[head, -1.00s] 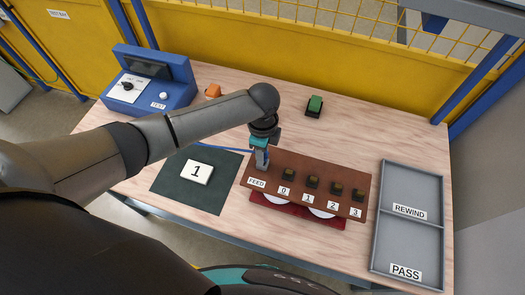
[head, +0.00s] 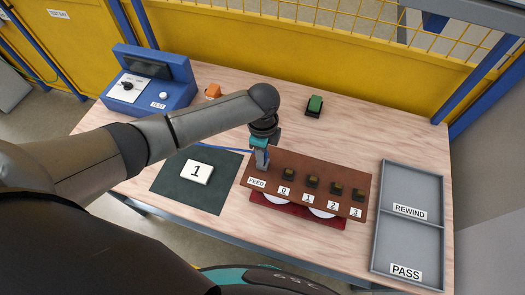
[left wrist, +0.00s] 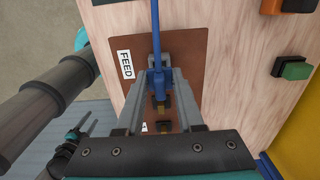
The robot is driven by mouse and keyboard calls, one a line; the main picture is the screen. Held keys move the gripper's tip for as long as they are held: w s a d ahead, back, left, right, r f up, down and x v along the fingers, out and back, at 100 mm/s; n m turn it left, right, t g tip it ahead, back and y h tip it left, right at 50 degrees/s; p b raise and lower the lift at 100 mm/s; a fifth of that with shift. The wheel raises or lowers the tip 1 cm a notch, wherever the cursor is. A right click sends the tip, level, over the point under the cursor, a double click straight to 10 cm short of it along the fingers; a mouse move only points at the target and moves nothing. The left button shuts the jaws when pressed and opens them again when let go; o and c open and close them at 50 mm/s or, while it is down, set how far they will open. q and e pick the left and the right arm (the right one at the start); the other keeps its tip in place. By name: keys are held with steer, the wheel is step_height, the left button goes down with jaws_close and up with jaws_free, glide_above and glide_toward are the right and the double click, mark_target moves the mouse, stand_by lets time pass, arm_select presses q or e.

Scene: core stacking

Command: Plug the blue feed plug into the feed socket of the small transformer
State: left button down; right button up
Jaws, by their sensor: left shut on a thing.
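The small transformer has a brown board (head: 312,171) with a FEED label and several numbered terminals, over white coils on a red base. My left gripper (head: 262,160) is over the board's FEED end. In the left wrist view its jaws are shut on the blue feed plug (left wrist: 157,82), with the blue lead running up from it. The plug is at the board, beside the FEED label (left wrist: 126,64). The fingers hide the feed socket, so I cannot tell how deep the plug sits. My right gripper (left wrist: 84,127) shows small in the left wrist view, its fingers apart, away from the table.
A blue tester (head: 152,82) stands at the back left. A dark mat (head: 205,203) with a card marked 1 lies left of the transformer. A grey tray (head: 409,235) marked REWIND and PASS is at the right. A green button (head: 315,104) is behind.

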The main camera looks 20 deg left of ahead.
arm_select(q)
steer(key=shift+f+b, duration=0.5)
steer(key=shift+f, duration=0.4)
steer(key=shift+c, duration=2.3)
jaws_free()
step_height(320, 180, up, 15)
